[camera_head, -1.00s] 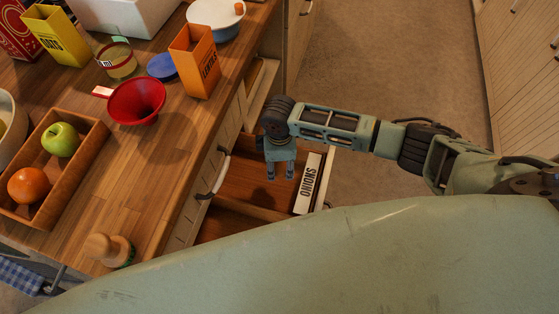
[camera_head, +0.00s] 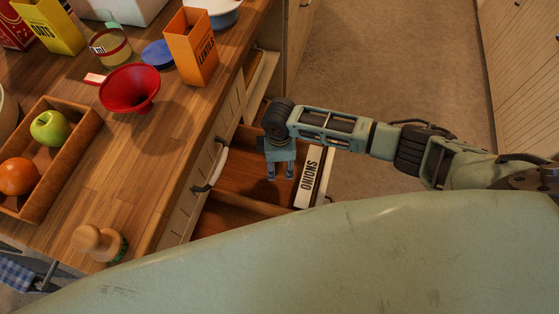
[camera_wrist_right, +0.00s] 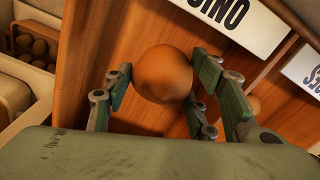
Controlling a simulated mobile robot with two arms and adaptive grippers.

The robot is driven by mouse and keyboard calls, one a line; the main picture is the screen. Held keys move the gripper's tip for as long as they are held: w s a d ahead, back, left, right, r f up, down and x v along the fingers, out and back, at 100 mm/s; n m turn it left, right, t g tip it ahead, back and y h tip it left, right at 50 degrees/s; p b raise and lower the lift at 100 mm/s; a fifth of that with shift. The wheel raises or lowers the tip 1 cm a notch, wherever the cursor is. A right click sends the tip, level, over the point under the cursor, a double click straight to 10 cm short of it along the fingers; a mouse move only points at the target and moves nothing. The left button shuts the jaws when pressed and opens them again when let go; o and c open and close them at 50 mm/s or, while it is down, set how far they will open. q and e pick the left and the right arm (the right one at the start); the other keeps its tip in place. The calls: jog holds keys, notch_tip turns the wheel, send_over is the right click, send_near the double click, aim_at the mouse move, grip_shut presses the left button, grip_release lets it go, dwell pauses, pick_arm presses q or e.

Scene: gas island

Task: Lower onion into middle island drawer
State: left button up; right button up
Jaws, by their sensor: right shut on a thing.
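The onion (camera_wrist_right: 163,74) is round and brown and sits between the fingers of my right gripper (camera_wrist_right: 160,85) in the right wrist view. The onion is hidden there by my gripper. I cannot tell its exact height above the drawer floor. My left gripper is not in view.
The counter holds a fruit tray (camera_head: 74,148), a red funnel (camera_head: 130,88), a lentils box (camera_head: 191,46) and a wooden-knobbed object (camera_head: 97,242). Open floor (camera_head: 390,60) lies beyond the drawer.

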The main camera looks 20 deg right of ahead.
jog(key=b, duration=0.4)
send_over(280, 182)
jog(key=shift+a+f, duration=0.1)
jog(key=shift+f, duration=3.3)
jog(key=shift+f+b, duration=0.25)
jog(key=shift+b, duration=0.05)
jog(key=shift+f, duration=0.35)
jog(key=shift+f+b, duration=0.65)
jog(key=shift+f, duration=0.05)
jog(key=shift+f+b, duration=0.9)
jog(key=shift+f, duration=0.35)
jog(key=o, duration=1.3)
